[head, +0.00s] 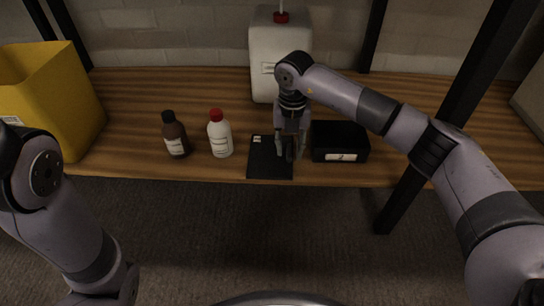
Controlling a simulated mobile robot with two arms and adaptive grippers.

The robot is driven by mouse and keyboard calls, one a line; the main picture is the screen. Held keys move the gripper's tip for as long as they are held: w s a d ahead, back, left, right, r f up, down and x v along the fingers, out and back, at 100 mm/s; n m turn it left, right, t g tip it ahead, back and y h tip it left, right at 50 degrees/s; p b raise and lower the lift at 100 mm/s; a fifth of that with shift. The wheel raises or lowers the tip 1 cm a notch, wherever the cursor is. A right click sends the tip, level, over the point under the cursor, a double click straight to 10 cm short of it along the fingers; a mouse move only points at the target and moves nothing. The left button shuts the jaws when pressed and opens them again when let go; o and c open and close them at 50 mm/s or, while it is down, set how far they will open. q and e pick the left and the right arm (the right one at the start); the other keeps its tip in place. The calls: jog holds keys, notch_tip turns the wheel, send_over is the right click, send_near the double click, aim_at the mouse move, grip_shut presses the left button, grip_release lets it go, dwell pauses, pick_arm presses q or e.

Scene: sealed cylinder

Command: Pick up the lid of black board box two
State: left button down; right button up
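An open-looking black box (340,142) with a white label on its front stands near the shelf's front edge, right of centre. A flat black piece (268,167), which looks like a lid, lies to its left with a small white label at its far left corner. My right gripper (291,153) points down at the right edge of this flat piece, between it and the box. Its fingers look spread apart. Its dark fingertips overlap the black piece in the picture, and I cannot tell whether they touch it. My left gripper is out of view.
A brown bottle (175,138) with a black cap and a white bottle (220,138) with a red cap stand left of the flat piece. A large white canister (277,60) is behind my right gripper. A yellow bin (55,95) is at the left. Dark posts frame the wooden shelf (420,95).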

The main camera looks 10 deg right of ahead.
grip_shut()
dwell(0.5)
